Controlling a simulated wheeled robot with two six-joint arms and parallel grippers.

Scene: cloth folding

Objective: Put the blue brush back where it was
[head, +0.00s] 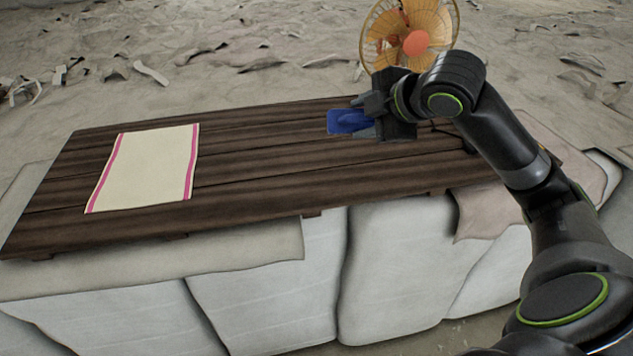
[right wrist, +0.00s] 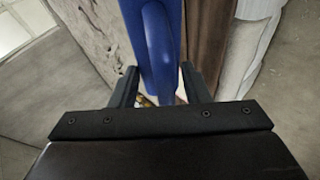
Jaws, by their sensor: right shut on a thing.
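The blue brush (head: 347,121) is in my right gripper (head: 366,116), over the right half of the dark wooden table in the head view. Its flat blue body sticks out to the left of the fingers. In the right wrist view the blue brush (right wrist: 158,45) sits between the two fingers of the gripper (right wrist: 160,85), which is shut on it. I cannot tell whether the brush touches the table or is held above it. My left gripper is not in view.
The plank table (head: 255,150) carries a flat cream cloth with pink stripes (head: 148,165) on its left. An orange fan (head: 415,30) stands at the back right, close behind my right gripper. The planks between cloth and brush are clear.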

